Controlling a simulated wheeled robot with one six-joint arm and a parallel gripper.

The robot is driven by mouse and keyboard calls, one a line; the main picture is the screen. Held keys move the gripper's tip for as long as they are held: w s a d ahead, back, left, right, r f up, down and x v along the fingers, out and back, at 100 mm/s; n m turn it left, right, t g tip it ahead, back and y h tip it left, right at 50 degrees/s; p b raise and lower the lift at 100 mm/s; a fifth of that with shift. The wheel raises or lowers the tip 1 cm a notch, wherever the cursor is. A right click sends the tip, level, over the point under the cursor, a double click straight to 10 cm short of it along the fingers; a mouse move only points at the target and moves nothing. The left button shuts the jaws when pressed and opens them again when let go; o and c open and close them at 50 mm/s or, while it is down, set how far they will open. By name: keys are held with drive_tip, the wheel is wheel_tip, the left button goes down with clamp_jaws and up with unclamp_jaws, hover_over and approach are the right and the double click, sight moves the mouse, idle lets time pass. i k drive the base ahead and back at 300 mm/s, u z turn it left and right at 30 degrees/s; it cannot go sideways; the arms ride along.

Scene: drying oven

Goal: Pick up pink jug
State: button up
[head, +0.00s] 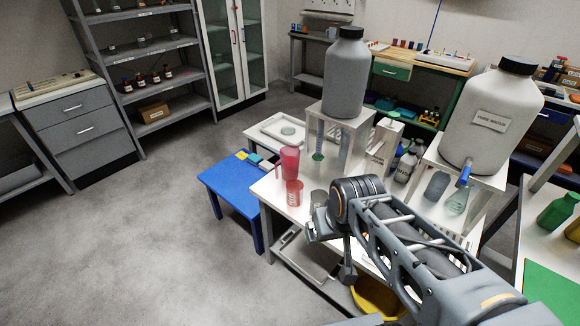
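The pink jug (289,161) stands upright near the left end of the white table (269,190), with its handle toward the left. A smaller red cup (294,193) stands in front of it, close to its base. My arm reaches in from the lower right over the table's front edge, and its bulky wrist is to the right of both. A dark end part of my gripper (347,275) hangs below the wrist, apart from the jug. The fingers are too small and too hidden by the arm to tell their opening. Nothing is seen held.
A grey bottle (344,75) on a white stand rises behind right of the jug. A large white container (490,120) stands farther right, with glassware below it. A blue table (222,183) adjoins on the left. A yellow bowl (372,300) is below. The left floor is clear.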

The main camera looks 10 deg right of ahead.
sight(289, 155)
drive_tip(key=u, duration=1.4)
drive_tip(key=i, duration=3.25)
